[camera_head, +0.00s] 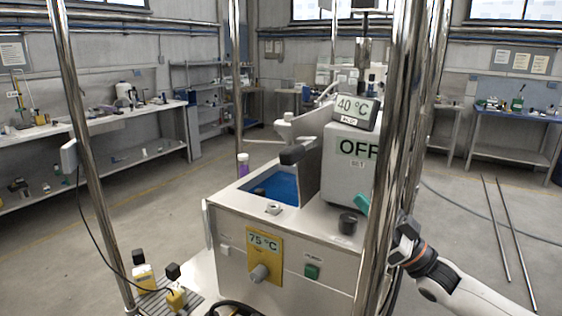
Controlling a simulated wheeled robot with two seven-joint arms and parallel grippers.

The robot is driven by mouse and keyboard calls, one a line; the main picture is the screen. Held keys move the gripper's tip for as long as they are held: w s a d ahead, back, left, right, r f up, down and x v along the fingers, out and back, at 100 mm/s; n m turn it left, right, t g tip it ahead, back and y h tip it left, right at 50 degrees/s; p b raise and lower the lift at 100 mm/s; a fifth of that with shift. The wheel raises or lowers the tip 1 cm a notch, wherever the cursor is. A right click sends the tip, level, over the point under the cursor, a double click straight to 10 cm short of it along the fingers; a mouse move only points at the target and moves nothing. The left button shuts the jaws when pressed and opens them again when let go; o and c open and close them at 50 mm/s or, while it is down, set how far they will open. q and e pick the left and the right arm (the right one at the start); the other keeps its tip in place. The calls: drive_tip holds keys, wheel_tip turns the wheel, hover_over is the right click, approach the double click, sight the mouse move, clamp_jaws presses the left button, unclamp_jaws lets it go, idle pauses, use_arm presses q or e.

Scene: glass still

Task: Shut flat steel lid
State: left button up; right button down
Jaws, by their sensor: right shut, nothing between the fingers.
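The flat steel lid (310,178) stands open, about upright, along the right side of the bath opening. A dark handle (297,151) sticks out to the left near its top. The open bath (283,188) shows blue liquid below it, in the top of a white box-shaped unit (226,232). My right gripper (401,243) is shut and empty, to the right of the unit and low beside a steel post, well away from the lid. The post hides part of its surroundings. My left gripper is out of view.
Shiny steel posts (391,150) rise around the unit, one between the lid and my right arm. A grey box marked OFF (347,176) stands right behind the lid. A purple bottle (243,165) stands at the bath's far left.

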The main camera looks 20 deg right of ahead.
sight(299, 152)
drive_tip(key=p+x, duration=0.2)
drive_tip(key=x, duration=0.2)
drive_tip(key=f+p+x, duration=0.1)
drive_tip(key=p+x, duration=0.1)
drive_tip(key=x, duration=0.2)
drive_tip(key=w+p+x, duration=0.1)
drive_tip(key=p+x, duration=0.2)
drive_tip(key=x, duration=0.1)
drive_tip(key=shift+w+a+f, duration=0.15)
drive_tip(key=shift+w+a, duration=0.05)
drive_tip(key=shift+a, duration=0.4)
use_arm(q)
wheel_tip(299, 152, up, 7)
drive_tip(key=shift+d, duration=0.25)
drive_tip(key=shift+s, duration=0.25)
